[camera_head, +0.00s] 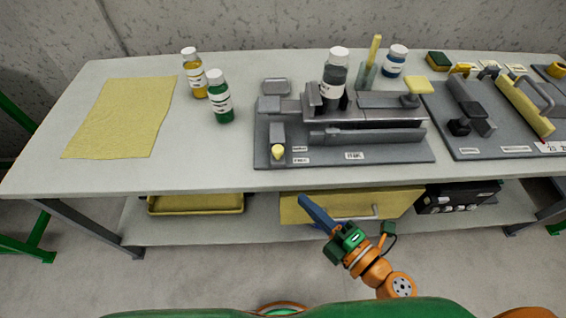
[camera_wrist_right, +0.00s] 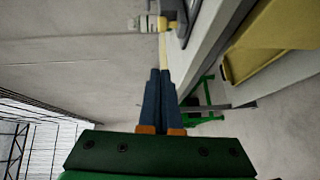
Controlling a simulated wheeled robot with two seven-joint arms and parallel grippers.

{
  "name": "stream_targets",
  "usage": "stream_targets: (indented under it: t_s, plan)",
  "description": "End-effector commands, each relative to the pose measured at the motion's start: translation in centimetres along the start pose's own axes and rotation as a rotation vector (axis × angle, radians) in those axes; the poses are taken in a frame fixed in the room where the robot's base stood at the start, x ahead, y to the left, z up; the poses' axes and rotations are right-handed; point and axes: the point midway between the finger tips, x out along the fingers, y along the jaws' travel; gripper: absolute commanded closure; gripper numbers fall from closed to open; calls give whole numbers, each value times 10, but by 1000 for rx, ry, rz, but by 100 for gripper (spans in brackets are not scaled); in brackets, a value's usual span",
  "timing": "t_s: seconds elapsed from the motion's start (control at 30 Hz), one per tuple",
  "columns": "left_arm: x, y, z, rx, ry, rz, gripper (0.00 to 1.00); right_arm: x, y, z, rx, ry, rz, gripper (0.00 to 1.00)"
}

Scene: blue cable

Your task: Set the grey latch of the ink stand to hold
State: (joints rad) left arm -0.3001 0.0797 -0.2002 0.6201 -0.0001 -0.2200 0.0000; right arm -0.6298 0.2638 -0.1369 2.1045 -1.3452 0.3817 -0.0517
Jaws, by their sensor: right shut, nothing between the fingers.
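The ink stand (camera_head: 345,157) is a grey base on the table, with a dark, white-capped bottle (camera_head: 335,80) standing upright in its holder. At its front left is a small grey latch block (camera_head: 277,131) with a pale yellow knob (camera_head: 278,151) at its near end. Small white labels (camera_head: 300,155) lie right of the knob; their words are too small to read surely. My right gripper (camera_head: 302,198) has blue fingers, shut and empty, in front of the table's front edge and apart from the stand. The fingers also show closed together in the right wrist view (camera_wrist_right: 164,72). My left gripper is out of view.
Yellow (camera_head: 195,76) and green (camera_head: 219,98) bottles stand left of the ink stand, near a yellow sheet (camera_head: 120,117). A second grey fixture (camera_head: 500,143) with a yellow handle stands to the right. A yellow drawer (camera_head: 400,203) is below the tabletop. The table's front left is clear.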

Motion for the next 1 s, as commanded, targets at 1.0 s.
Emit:
stream_targets:
  t_s: [1.0]
  plan:
    - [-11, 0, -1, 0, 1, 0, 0, 120, 1, 28, 0, 0, 0, 100]
